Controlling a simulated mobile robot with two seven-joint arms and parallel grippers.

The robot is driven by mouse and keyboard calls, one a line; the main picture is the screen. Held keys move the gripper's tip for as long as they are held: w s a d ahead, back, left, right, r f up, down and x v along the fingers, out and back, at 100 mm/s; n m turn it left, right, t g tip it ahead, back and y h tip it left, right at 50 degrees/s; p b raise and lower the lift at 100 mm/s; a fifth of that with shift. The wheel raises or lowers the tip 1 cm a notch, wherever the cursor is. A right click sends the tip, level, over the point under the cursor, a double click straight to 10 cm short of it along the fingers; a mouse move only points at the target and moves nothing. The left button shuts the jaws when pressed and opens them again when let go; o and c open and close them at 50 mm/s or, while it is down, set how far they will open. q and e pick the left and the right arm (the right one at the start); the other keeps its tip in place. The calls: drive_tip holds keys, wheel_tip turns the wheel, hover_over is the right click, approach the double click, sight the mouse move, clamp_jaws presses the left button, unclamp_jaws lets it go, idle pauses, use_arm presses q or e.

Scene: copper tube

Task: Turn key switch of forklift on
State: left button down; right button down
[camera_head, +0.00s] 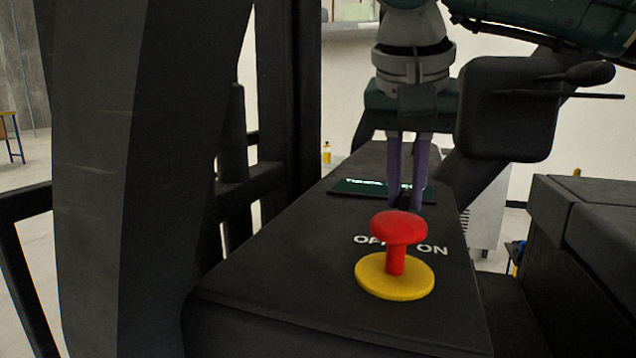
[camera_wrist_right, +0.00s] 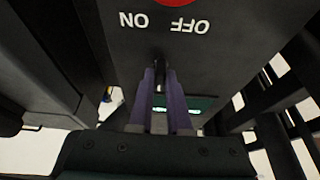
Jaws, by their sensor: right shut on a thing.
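The forklift's dark console (camera_head: 300,270) carries white OFF and ON lettering, with OFF to the left and ON to the right in the head view. My right gripper (camera_head: 406,203) comes down from above with its two purple fingers at the console, behind the red button. It is shut on the small black key switch (camera_wrist_right: 160,68), which lies between the OFF and ON words in the right wrist view. The key switch is small and dark, so I cannot tell its turn angle. The button partly hides this spot in the head view. My left gripper is not in view.
A red mushroom button (camera_head: 398,228) on a yellow disc (camera_head: 395,277) stands in front of the key switch. A small lit display (camera_head: 355,187) lies behind it. A thick dark post (camera_head: 150,180) rises at left, and dark bodywork (camera_head: 590,240) stands at right.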

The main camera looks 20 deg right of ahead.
drive_tip(key=shift+m, duration=0.3)
drive_tip(key=m+h, duration=0.1)
drive_tip(key=m, duration=0.1)
drive_tip(key=shift+w+m+g, duration=0.1)
drive_tip(key=shift+m+g, duration=0.3)
drive_tip(key=m, duration=0.2)
drive_tip(key=m+g+p, duration=0.1)
drive_tip(key=m, duration=0.1)
drive_tip(key=shift+w+a+r+g+h, duration=0.1)
drive_tip(key=shift+g+h, duration=0.2)
drive_tip(key=shift+m+g, duration=0.4)
drive_tip(key=shift+m, duration=0.8)
drive_tip(key=shift+w+f+m+g, duration=0.1)
drive_tip(key=shift+f+m+g, duration=0.25)
drive_tip(key=shift+m, duration=0.45)
drive_tip(key=shift+r+m, duration=0.2)
drive_tip(key=shift+m, duration=0.2)
drive_tip(key=c, duration=0.9)
unclamp_jaws()
drive_tip(key=shift+o, duration=0.2)
